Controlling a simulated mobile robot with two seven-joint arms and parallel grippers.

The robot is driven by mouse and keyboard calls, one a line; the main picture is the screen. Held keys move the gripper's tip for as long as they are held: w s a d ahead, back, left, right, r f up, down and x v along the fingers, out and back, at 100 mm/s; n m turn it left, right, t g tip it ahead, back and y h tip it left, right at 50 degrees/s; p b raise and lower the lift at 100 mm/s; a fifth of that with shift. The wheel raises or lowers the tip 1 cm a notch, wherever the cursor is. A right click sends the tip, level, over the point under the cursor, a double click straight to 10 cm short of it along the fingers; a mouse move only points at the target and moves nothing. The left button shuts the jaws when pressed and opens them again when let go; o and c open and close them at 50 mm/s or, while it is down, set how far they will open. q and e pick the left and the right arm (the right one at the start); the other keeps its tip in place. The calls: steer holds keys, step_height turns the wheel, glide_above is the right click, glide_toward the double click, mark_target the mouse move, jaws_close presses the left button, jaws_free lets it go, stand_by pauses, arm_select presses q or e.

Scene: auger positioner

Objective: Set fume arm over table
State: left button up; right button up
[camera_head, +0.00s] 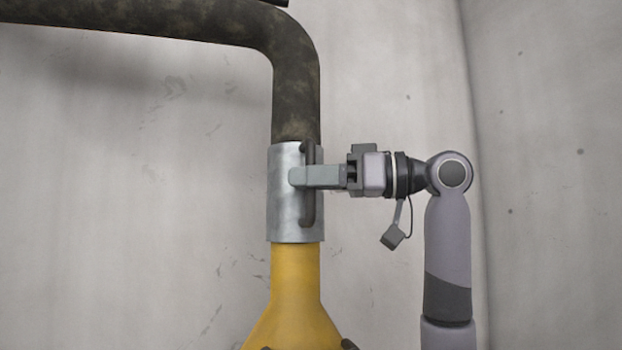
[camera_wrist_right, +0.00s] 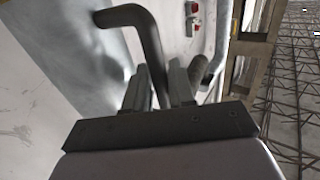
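The fume arm is a dark, stained pipe (camera_head: 297,95) that comes in from the upper left and bends down. A silver metal collar (camera_head: 282,215) and a yellow hood (camera_head: 296,285) hang below it. A dark bar handle (camera_head: 308,212) stands upright on the collar. My right gripper (camera_head: 300,177) reaches in from the right at the handle's middle. In the right wrist view the handle (camera_wrist_right: 149,45) runs between the two fingers (camera_wrist_right: 162,88), which appear closed on it. The hood's lower part is cut off by the frame. No table and no left gripper are in view.
A pale, scuffed wall (camera_head: 130,200) fills the background, with a corner at the right. In the right wrist view, red fittings (camera_wrist_right: 193,18) sit on a pale surface and a metal lattice (camera_wrist_right: 295,70) shows at the right. The space left of the hood looks clear.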

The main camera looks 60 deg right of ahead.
steer(key=shift+o, duration=0.8)
steer(key=v, duration=0.7)
steer(key=shift+b, duration=0.3)
